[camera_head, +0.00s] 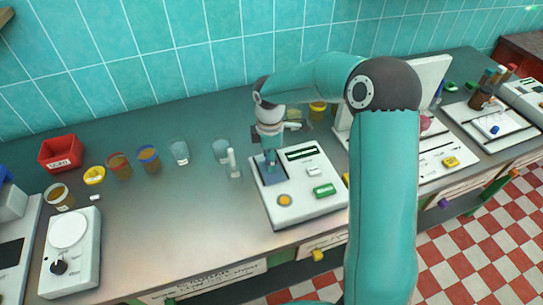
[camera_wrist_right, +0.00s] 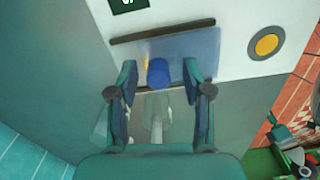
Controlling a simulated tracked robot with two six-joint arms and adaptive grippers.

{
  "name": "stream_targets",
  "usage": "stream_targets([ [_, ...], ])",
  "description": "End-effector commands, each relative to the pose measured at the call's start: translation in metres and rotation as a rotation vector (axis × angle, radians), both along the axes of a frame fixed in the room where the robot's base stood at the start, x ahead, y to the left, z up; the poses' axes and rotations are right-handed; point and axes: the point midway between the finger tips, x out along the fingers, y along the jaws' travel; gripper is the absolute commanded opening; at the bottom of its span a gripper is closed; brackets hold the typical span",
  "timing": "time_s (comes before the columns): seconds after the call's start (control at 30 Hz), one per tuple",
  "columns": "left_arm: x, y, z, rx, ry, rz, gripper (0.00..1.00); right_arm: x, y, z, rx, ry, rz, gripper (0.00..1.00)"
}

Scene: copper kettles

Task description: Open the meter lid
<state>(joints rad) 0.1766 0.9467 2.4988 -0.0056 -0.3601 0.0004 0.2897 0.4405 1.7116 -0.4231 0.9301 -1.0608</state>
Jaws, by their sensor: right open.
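The meter (camera_head: 318,205) is a white box on the steel counter, with a dark display, a green button and a round orange button. Its blue-grey lid (camera_head: 263,177) lies flat on the left part; the lid also shows in the right wrist view (camera_wrist_right: 200,52) as a bluish panel with a dark bar along one edge. A blue cylindrical knob (camera_wrist_right: 158,73) sits at the lid's near edge. My right gripper (camera_head: 269,158) is over the lid, its open fingers (camera_wrist_right: 160,80) on either side of the knob with gaps. Contact cannot be told. My left gripper is not in view.
A white bottle (camera_head: 234,164) and clear glasses (camera_head: 180,152) stand left of the meter. A red bin (camera_head: 60,152), jars (camera_head: 119,165) and a white scale (camera_head: 70,250) are further left. The counter between scale and meter is clear. More white devices (camera_head: 490,122) stand right.

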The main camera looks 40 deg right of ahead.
Motion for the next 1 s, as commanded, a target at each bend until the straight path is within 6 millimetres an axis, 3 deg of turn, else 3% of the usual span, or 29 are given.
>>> stream_targets([
  [0.23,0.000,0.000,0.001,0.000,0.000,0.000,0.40,0.001,0.000,0.013,-0.001,-0.003,0.000,0.50],
  [0.7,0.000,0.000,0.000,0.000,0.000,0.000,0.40,-0.001,-0.001,0.098,0.000,-0.004,-0.001,0.50],
  [1.0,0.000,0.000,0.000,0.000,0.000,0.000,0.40,-0.002,0.000,0.119,0.001,0.001,-0.001,0.50],
])
